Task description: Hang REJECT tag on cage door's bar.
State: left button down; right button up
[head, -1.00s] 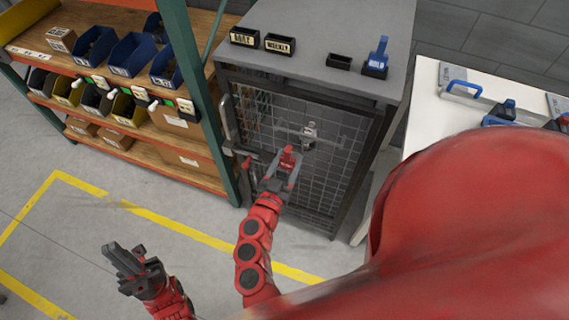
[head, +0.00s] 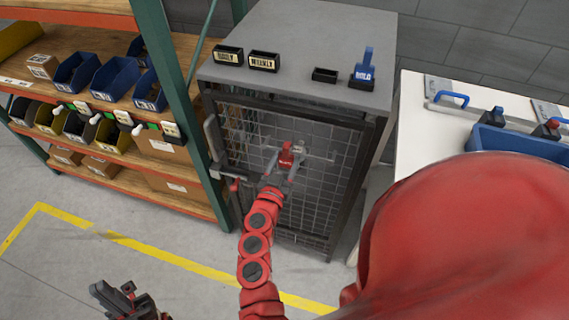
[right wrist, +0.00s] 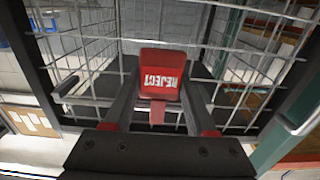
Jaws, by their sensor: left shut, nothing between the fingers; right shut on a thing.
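The red REJECT tag (head: 286,157) is in my right gripper (head: 282,168), in front of the cage door (head: 250,118) in the head view. In the right wrist view the tag (right wrist: 161,74) sits between the fingertips of the right gripper (right wrist: 158,100), its white lettering upside down, with the door's wire mesh behind it. A grey horizontal bar (head: 318,154) crosses the door near the tag; the gripper and tag partly cover it. I cannot tell whether tag and bar touch. My left gripper (head: 122,297) is shut and empty, low at the left, away from the cage.
Labelled black holders (head: 263,61) and a blue HOLD tag (head: 363,72) stand on the cage top. A door handle (head: 213,140) sticks out at the door's left. Shelving with bins (head: 110,78) stands left, a white table (head: 420,125) right. The floor in front is open.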

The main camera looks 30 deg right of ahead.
jog(key=shift+f, duration=0.35)
jog(key=o, duration=1.2)
jog(key=shift+s+a, duration=0.1)
jog(key=b+v, duration=0.1)
jog(key=v, duration=1.6)
jog(key=shift+a, duration=0.1)
